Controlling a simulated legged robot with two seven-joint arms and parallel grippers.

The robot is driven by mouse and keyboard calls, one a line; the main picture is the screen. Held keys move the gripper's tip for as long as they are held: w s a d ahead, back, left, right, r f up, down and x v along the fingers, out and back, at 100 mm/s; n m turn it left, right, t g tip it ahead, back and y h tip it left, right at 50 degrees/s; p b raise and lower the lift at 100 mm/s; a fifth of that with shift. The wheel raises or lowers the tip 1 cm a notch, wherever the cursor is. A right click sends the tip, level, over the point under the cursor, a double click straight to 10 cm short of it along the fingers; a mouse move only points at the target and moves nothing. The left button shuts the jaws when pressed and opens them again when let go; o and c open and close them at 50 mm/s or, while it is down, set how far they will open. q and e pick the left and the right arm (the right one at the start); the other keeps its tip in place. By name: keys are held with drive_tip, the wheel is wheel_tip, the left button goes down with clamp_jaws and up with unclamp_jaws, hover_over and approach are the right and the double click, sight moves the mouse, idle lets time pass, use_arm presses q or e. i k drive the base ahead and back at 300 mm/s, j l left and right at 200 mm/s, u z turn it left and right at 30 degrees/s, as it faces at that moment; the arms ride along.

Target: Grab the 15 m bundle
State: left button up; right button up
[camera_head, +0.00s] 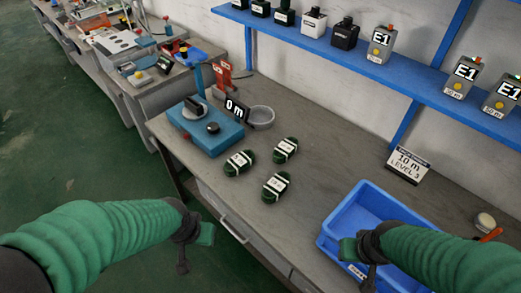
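Three dark green bundles with white label bands lie on the grey table: a left one (238,163), a back one (285,150) and a front one (276,187). Their labels are too small to read, so I cannot tell which is the 15 m bundle. My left gripper (196,250) is in front of the table edge, left of and nearer than the bundles, apart from them. My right gripper (356,262) is over the front left part of the blue bin (326,238), right of the bundles. I see no bundle in either gripper; their finger gaps are unclear.
A blue machine (222,136) with a "0 m" display (237,109) and a grey bowl (261,117) stand behind the bundles. A "10 m LEVEL 3" sign (408,164) stands behind the bin. A blue shelf (400,70) holds several items above. Table between bundles and sign is clear.

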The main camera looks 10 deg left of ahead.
sight(285, 150)
drive_tip(key=i+j+z, duration=0.25)
drive_tip(key=i+j, duration=0.15)
drive_tip(key=j, duration=0.25)
drive_tip(key=i+j+z, duration=0.1)
drive_tip(key=j, duration=0.25)
drive_tip(key=i+j+z, duration=0.25)
drive_tip(key=i+j, duration=0.15)
drive_tip(key=j, duration=0.35)
drive_tip(key=i+j+z, duration=0.1)
drive_tip(key=j, duration=0.3)
